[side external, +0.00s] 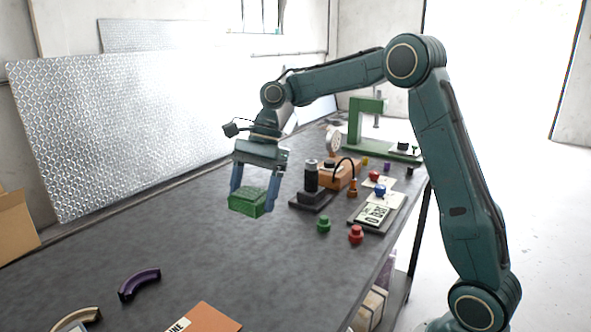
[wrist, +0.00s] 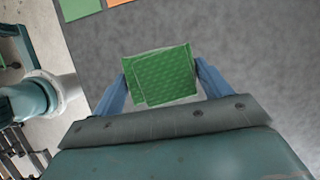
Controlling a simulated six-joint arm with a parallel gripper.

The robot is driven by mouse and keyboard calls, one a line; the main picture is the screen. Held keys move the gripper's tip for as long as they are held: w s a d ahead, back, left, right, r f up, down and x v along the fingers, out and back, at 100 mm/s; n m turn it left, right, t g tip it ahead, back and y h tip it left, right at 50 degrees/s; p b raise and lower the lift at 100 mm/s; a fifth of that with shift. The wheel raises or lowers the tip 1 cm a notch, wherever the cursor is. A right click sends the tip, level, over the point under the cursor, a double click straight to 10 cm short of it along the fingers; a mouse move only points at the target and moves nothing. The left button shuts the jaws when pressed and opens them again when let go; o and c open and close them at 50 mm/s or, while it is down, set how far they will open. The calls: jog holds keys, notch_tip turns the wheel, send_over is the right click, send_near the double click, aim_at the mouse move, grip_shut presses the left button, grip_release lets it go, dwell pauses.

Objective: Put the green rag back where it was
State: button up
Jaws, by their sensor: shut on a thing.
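The green rag (side external: 247,201) is a folded, textured block between the blue fingers of my gripper (side external: 255,200). In the side external view it hangs above the dark table, with the fingers on its left and right sides. In the wrist view the rag (wrist: 160,75) shows its patterned top and a folded layer, and the fingers of my gripper (wrist: 162,80) touch or nearly touch both its sides. My gripper is shut on it. The rag's underside is hidden.
A black cylinder on a stand (side external: 311,180), a green knob (side external: 323,224), a red knob (side external: 356,234) and a display (side external: 373,215) stand to the right. A green press (side external: 366,122) is at the back. A purple arc (side external: 139,283) and orange sheet (side external: 203,318) lie in front. The table's middle is clear.

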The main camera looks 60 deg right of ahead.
jog(key=s+r, duration=0.7)
jog(key=s, duration=0.5)
jog(key=shift+s+d, duration=0.3)
jog(key=shift+d, duration=0.05)
jog(key=shift+f, duration=0.1)
send_over(301, 280)
jog(key=d, duration=0.1)
jog(key=f, duration=1.5)
jog(key=shift+d+f, duration=0.2)
jog(key=shift+f, duration=0.05)
jog(key=shift+f, duration=2.1)
jog(key=shift+f, duration=0.2)
jog(key=o, duration=1)
jog(key=shift+c, duration=0.2)
